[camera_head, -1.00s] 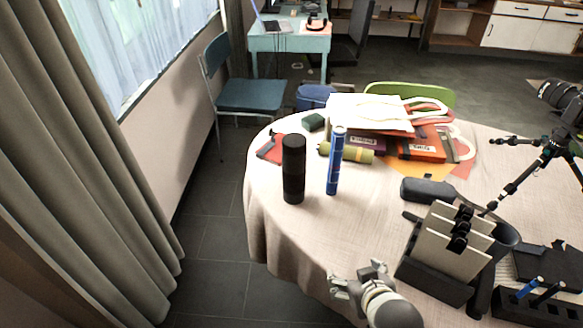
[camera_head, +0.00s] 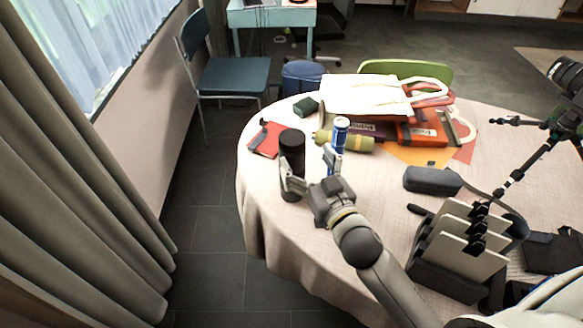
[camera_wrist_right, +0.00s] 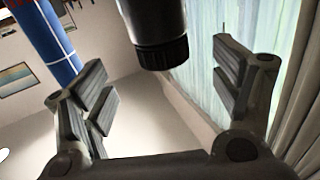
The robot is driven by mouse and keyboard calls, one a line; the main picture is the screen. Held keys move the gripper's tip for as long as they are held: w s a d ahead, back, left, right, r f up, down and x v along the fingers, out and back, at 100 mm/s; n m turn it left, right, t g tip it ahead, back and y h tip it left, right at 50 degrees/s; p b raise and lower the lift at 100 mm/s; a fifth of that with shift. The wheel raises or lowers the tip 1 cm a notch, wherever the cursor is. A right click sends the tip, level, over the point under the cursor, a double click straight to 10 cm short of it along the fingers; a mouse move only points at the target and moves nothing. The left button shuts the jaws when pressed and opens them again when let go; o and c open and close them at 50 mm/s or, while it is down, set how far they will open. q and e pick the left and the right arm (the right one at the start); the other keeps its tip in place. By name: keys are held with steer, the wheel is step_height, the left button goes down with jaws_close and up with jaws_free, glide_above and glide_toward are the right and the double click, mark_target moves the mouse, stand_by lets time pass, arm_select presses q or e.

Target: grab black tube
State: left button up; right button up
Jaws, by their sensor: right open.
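The black tube (camera_head: 292,150) stands upright near the left edge of the round table. My right gripper (camera_head: 308,170) is open and empty at the tube's near side, with one finger in front of its lower part. In the right wrist view the black tube (camera_wrist_right: 155,22) shows its ribbed end at the top, in the gap between the spread fingers of my right gripper (camera_wrist_right: 160,85). I cannot tell whether a finger touches it. My left gripper is not in view.
A blue tube (camera_head: 340,128) stands just right of the black one, partly hidden by a finger; it also shows in the wrist view (camera_wrist_right: 48,40). A red notebook (camera_head: 267,140), an olive roll (camera_head: 357,144) and a white bag (camera_head: 365,95) lie behind. A black case (camera_head: 432,181) lies right.

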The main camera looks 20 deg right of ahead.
mark_target(298, 153)
steer(key=shift+w+a, duration=0.1)
steer(key=shift+w, duration=0.95)
steer(key=shift+w+a+f, duration=0.1)
steer(key=shift+w, duration=0.2)
steer(key=w, duration=0.2)
steer(key=w+p, duration=0.1)
steer(key=w, duration=0.1)
steer(key=shift+a+f, duration=0.3)
steer(key=shift+a, duration=0.05)
steer(key=shift+w, duration=0.45)
steer(key=shift+c, duration=0.6)
steer(key=c, duration=1.4)
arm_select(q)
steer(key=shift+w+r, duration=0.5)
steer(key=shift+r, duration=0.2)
arm_select(e)
steer(key=shift+c, duration=1.1)
